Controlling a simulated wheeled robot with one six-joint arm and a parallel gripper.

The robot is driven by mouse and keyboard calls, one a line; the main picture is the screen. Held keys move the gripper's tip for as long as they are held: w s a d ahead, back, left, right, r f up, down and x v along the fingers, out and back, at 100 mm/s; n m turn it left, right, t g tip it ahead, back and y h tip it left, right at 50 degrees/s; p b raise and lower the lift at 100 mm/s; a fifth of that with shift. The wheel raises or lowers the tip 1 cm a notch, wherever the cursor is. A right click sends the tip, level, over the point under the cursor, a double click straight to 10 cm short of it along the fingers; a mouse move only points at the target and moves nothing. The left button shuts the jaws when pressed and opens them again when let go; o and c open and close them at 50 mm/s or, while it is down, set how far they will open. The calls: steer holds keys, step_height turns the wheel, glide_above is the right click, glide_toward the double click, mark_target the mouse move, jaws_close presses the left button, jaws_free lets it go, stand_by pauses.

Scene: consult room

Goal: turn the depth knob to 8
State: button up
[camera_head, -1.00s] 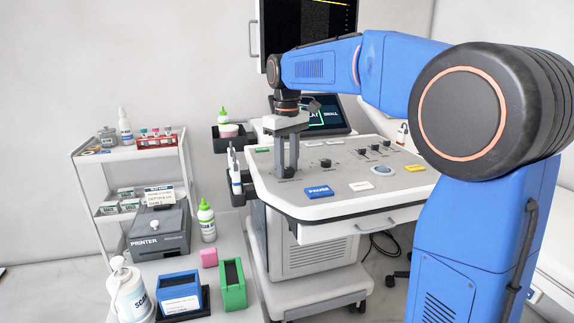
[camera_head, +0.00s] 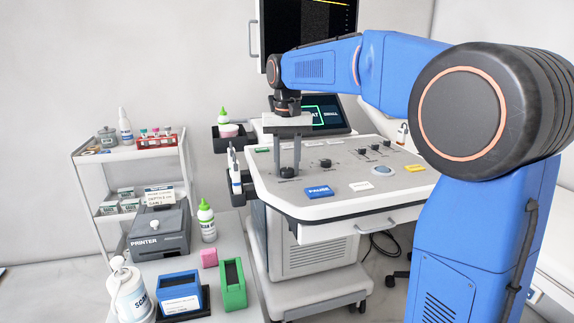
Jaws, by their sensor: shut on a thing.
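My gripper (camera_head: 287,168) points straight down over the left part of the console's control panel (camera_head: 345,190). Its two grey fingers stand on either side of a black round knob (camera_head: 287,173) and are shut on it. The label by this knob is too small to read, and the fingers partly hide the dial, so I cannot tell its setting. A second black knob (camera_head: 325,163) sits to the right, apart from my gripper.
A blue PAUSE key (camera_head: 319,192), a white key (camera_head: 361,186), a yellow key (camera_head: 415,168), a trackball (camera_head: 383,171) and several sliders share the panel. A tilted touchscreen (camera_head: 328,117) stands behind. A probe holder (camera_head: 236,180) hangs at the left edge.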

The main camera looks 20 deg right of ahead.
mark_target(289, 170)
stand_by(0.5)
steer(key=o, duration=1)
steer(key=shift+o, duration=0.2)
step_height(289, 170, up, 17)
steer(key=shift+r, duration=0.2)
steer(key=shift+s, duration=0.1)
steer(key=s+d+f+n+t, duration=0.1)
steer(key=s+d+f+t, duration=0.1)
steer(key=s+f, duration=1.4)
steer(key=s+d+f+n+t, duration=0.1)
steer(key=s+d+f, duration=0.4)
steer(key=s+f, duration=1.2)
steer(key=shift+s+t, duration=0.2)
steer(key=shift+t, duration=0.7)
